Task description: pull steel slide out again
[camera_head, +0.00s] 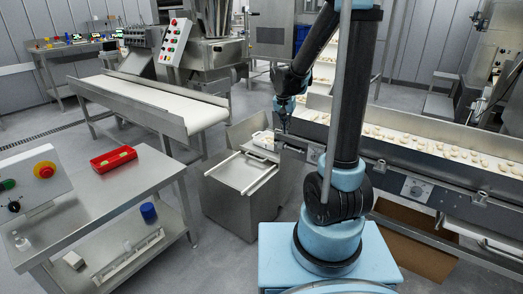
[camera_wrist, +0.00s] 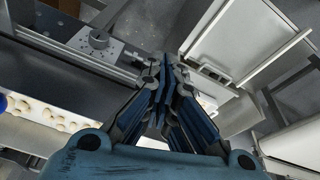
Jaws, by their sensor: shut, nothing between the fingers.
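A flat steel panel (camera_head: 241,172) with a pale rail along its edge sits on top of a steel cabinet between the two conveyors. It looks like the slide, but I cannot be sure. A similar panel with a pale bar shows in the wrist view (camera_wrist: 228,38), to the right of the fingertips. My gripper (camera_head: 282,122) hangs above the cabinet's back right side, near the pasta conveyor's edge. In the wrist view its blue-padded fingers (camera_wrist: 164,70) are together and empty. Whether they touch anything below is hidden.
A white tray (camera_head: 263,140) sits at the cabinet's back. The pasta conveyor (camera_head: 425,148) runs along the right with a steel side rail. An empty belt conveyor (camera_head: 150,101) stands left. A steel table (camera_head: 75,207) bears a red tray (camera_head: 114,158) and a button box.

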